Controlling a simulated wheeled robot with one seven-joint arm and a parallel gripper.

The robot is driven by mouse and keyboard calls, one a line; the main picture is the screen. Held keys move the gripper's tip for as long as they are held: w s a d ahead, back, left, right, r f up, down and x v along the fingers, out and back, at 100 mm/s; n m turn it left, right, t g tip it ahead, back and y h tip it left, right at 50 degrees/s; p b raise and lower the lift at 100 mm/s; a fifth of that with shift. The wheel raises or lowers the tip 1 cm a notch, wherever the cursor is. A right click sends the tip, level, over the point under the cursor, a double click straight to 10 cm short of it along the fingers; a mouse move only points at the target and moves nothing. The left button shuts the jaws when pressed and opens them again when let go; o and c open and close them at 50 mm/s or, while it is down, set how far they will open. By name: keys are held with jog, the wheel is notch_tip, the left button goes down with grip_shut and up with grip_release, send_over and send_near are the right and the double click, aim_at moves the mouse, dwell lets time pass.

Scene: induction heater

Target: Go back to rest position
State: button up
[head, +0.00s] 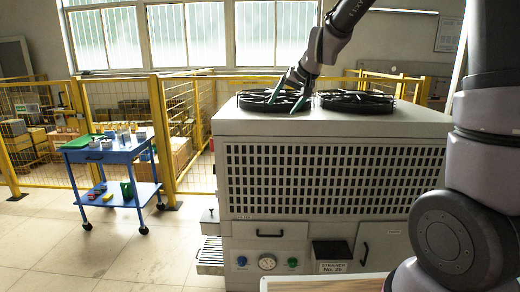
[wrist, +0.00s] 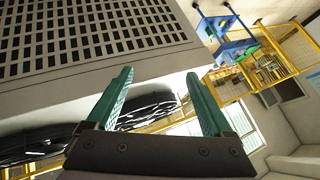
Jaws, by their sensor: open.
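My gripper (head: 289,99) has green fingers and is over the left black round fan grille on top of the large grey heater cabinet (head: 330,130) in the head view. In the wrist view my gripper (wrist: 160,92) is open, with its two green fingers apart and nothing between them. The left fan grille (head: 262,101) is partly behind the fingers. The right fan grille (head: 356,101) lies beside it. Black grille parts (wrist: 150,110) also show behind the fingers in the wrist view. I cannot tell whether the fingertips touch the grille.
A blue cart (head: 112,153) with small items stands left of the cabinet on open floor. Yellow mesh fencing (head: 184,120) runs behind it. The cabinet front has a drawer (head: 270,233), gauge (head: 267,262) and a black box labelled strainer (head: 331,250). Windows line the back wall.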

jog(key=s+d+r+m+h, duration=0.1)
jog(key=s+d+r, duration=0.35)
jog(key=s, duration=0.25)
jog(key=s+d+r, duration=0.3)
jog(key=s+d, duration=0.2)
jog(key=s, duration=0.2)
jog(key=s+d+m, duration=0.1)
jog(key=s+d, duration=0.2)
jog(key=s, duration=0.4)
jog(key=s+d+f+m+h, duration=0.1)
jog(key=s+d, duration=0.3)
jog(key=s, duration=0.3)
jog(key=shift+s+d+h, duration=0.15)
jog(key=shift+d+h, duration=0.05)
jog(key=shift+h, duration=0.1)
